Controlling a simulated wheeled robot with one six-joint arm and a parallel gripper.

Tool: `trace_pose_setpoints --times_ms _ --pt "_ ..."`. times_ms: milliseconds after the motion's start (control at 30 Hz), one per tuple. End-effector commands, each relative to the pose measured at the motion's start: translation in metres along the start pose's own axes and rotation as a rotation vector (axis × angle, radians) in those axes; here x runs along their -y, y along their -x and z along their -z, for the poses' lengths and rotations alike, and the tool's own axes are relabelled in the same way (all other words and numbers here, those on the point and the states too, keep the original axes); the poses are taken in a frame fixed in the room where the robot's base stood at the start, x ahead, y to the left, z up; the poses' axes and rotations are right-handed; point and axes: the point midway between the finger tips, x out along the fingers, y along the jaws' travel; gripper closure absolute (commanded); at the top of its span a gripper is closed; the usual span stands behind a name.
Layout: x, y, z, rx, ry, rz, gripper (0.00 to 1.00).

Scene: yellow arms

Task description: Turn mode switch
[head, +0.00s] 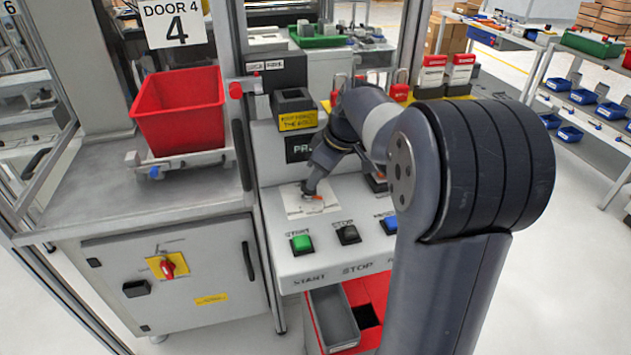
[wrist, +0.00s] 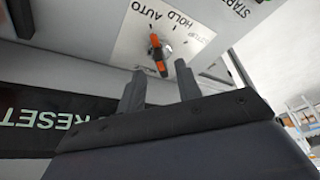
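The mode switch (wrist: 158,54) is a small black knob with an orange bar, on a white plate (wrist: 185,30) lettered AUTO, HOLD and a partly readable third label. The plate (head: 296,207) also shows in the head view, on the sloped panel above the green button. My gripper (wrist: 160,84) is open, its two fingers apart. In the wrist view the knob shows just beyond the gap between the fingertips, and no grip on it is visible. In the head view my gripper is at the plate and partly hides the knob.
A green START button (head: 302,243), a black STOP button (head: 348,234) and a blue button (head: 389,224) line the panel's front. A red bin (head: 180,108) stands left. A red rotary switch (head: 168,266) is on the cabinet door. A grey tray (head: 333,318) lies below.

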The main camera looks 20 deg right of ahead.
Motion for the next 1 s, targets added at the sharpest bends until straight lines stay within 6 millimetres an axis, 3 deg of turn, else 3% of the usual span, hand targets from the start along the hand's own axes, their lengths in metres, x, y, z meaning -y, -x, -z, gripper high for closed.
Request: trace_pose_setpoints --times_ms 200,400,800,1000 --pt "-0.001 0.046 0.0 -0.002 0.0 -0.004 0.67" --pt "-0.001 0.073 0.0 -0.002 0.0 -0.003 0.67" --pt "0.0 0.079 0.0 0.0 0.0 0.0 0.67" --pt "0.0 0.069 0.0 0.001 0.0 0.002 0.67"
